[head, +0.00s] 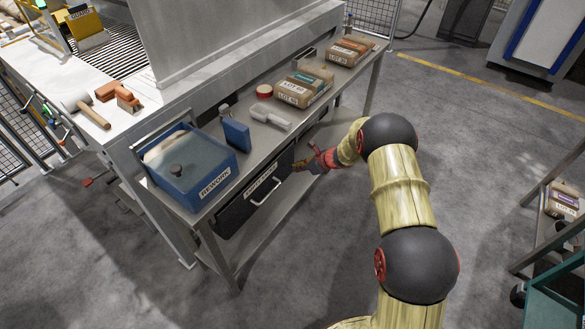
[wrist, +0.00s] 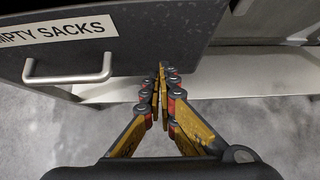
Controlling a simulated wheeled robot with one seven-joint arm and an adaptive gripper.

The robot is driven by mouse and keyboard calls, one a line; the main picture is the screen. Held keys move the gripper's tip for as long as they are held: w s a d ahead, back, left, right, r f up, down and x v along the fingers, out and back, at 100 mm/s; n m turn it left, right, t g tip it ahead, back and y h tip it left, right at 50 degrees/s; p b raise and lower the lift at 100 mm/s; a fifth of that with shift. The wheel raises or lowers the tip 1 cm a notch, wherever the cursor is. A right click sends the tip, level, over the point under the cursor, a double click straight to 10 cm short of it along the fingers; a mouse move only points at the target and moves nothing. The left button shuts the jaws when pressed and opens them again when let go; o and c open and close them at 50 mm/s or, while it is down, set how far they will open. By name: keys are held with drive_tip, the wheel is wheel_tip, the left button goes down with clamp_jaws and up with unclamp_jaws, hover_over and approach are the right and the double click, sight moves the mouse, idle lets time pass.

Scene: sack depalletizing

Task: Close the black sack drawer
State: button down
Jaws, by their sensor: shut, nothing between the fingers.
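The black sack drawer (head: 243,203) hangs under the left part of the steel bench, with a pale label and a silver handle (head: 265,190). In the wrist view its dark front (wrist: 150,40) fills the upper left, labelled "EMPTY SACKS", with the handle (wrist: 68,78) at left. How far it stands out is hard to tell. My gripper (head: 297,166) is at the right end of the drawer front. In the wrist view its fingers (wrist: 160,68) are together and empty, right of the handle, with tips over the front's lower right part. I cannot tell whether they touch it.
The bench top holds a blue REWORK bin (head: 195,170), a blue bottle (head: 235,133), a white scoop (head: 270,117), a red-rimmed roll (head: 264,91) and brown sacks (head: 305,87). A lower shelf (wrist: 210,88) runs beneath the drawer. The floor in front is clear.

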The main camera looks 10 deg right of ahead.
drive_tip(key=p+v, duration=0.3)
drive_tip(key=v, duration=0.7)
drive_tip(key=shift+d, duration=0.2)
drive_tip(key=shift+s, duration=0.15)
drive_tip(key=s+a+r+n+g, duration=0.1)
drive_tip(key=s+a+n+g, duration=0.1)
drive_tip(key=s+n, duration=0.4)
drive_tip(key=s+a+r+n+g, duration=0.1)
drive_tip(key=s+n+g, duration=0.1)
drive_tip(key=s+n, duration=0.45)
drive_tip(key=s+r+n+t+h, duration=0.1)
drive_tip(key=s+r+n+h, duration=0.2)
drive_tip(key=s+r+n, duration=0.4)
drive_tip(key=s+d+r+n+t+h, duration=0.1)
drive_tip(key=s+r+n, duration=0.6)
drive_tip(key=s+r, duration=1.7)
drive_tip(key=shift+s+d+r+t+h, duration=0.25)
drive_tip(key=shift+r+t+h, duration=0.35)
drive_tip(key=shift+r+h, duration=0.65)
